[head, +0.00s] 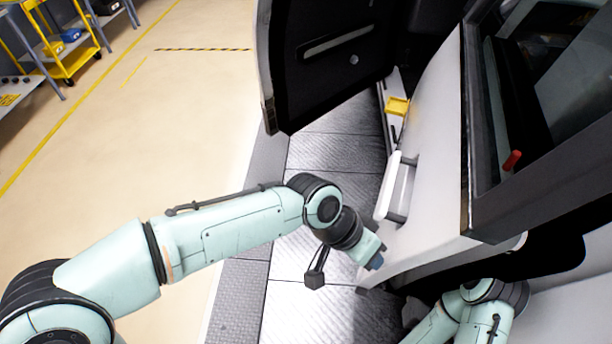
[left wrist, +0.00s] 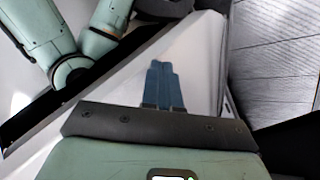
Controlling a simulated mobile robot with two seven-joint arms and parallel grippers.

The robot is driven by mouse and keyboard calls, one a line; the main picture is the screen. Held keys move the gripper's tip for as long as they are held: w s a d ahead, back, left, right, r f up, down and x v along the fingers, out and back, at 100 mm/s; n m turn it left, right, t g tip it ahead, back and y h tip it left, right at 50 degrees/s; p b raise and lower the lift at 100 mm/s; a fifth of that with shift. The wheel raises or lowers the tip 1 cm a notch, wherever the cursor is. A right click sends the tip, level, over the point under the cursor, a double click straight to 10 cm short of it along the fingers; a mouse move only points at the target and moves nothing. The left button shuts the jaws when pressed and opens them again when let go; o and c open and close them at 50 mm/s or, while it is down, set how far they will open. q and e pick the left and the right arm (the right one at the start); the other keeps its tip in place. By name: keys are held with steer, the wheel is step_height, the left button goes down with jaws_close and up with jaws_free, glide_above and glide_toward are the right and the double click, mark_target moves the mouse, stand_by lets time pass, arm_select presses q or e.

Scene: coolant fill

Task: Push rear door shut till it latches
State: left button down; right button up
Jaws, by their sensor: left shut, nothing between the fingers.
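A white door panel (head: 430,150) with a white pull handle (head: 397,187) and a dark-framed window (head: 545,90) stands in front of me on the right; I take it for the rear door. Its lower corner is near my left gripper (head: 376,262). That gripper is shut and empty, its blue fingertips (left wrist: 163,85) together over the white surface in the left wrist view. I cannot tell whether they touch it. The latch is not visible. My right arm shows at the lower right, but its gripper is hidden.
Another open door with a dark inner panel (head: 325,60) stands at the top middle. A yellow block (head: 397,106) sits by the door gap. Grey metal floor plates (head: 320,155) lie below. The beige floor (head: 160,110) at left is clear, with a yellow cart (head: 60,45) beyond.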

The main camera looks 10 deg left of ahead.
arm_select(q)
steer(key=p+v, duration=0.1)
steer(key=v, duration=1.2)
steer(key=shift+r, duration=0.1)
